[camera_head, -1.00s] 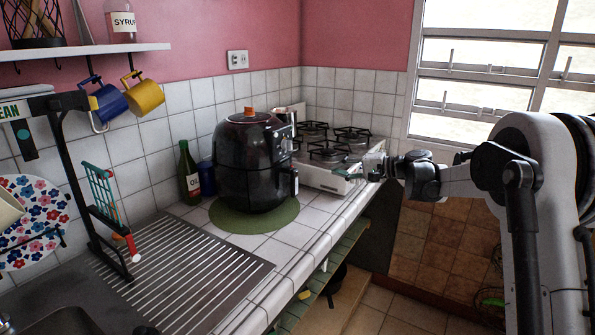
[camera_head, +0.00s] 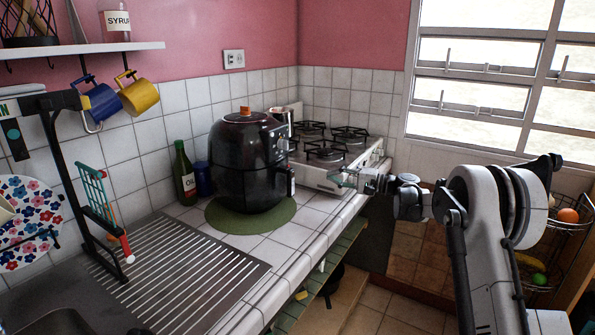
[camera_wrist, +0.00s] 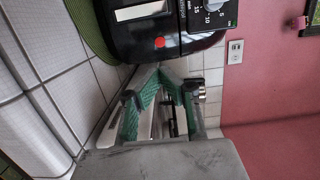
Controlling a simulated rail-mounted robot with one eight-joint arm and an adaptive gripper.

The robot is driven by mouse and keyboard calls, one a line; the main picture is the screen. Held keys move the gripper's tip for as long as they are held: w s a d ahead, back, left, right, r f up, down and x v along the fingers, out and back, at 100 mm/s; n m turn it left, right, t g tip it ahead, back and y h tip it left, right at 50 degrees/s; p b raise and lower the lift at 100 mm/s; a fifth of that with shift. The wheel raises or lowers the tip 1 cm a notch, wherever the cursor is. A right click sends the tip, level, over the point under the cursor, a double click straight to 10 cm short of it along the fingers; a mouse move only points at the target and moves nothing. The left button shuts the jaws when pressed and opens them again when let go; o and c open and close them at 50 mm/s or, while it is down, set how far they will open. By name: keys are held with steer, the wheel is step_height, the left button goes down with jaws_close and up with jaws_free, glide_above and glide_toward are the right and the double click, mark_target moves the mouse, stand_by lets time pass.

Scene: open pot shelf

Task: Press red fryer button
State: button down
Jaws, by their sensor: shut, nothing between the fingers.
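The black air fryer (camera_head: 246,168) stands upright on a green round mat (camera_head: 222,221) on the tiled counter. Its front, with dials and handle, faces right in the head view. In the wrist view the fryer (camera_wrist: 120,45) fills the upper middle, turned sideways. A round red button (camera_wrist: 160,42) shows on its dark front, near a numbered dial (camera_wrist: 208,14). My gripper (camera_head: 338,178) is to the right of the fryer, apart from it, in front of the stove. In the wrist view my gripper's (camera_wrist: 160,72) green-padded fingers meet at the tips, empty, just below the button.
A white gas stove (camera_head: 326,172) stands behind my gripper. A green bottle (camera_head: 185,174) and a blue jar (camera_head: 203,179) are left of the fryer. A metal drainboard (camera_head: 178,275) lies in front. Floor is free right of the counter.

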steer(key=x, duration=1.4)
steer(key=shift+w+a+r+b, duration=0.1)
steer(key=shift+w+a+b, duration=0.1)
steer(key=shift+a+b, duration=0.4)
steer(key=shift+a, duration=0.2)
steer(key=shift+s+d, duration=0.1)
steer(key=shift+d, duration=0.05)
steer(key=v, duration=0.8)
steer(key=shift+d, duration=0.15)
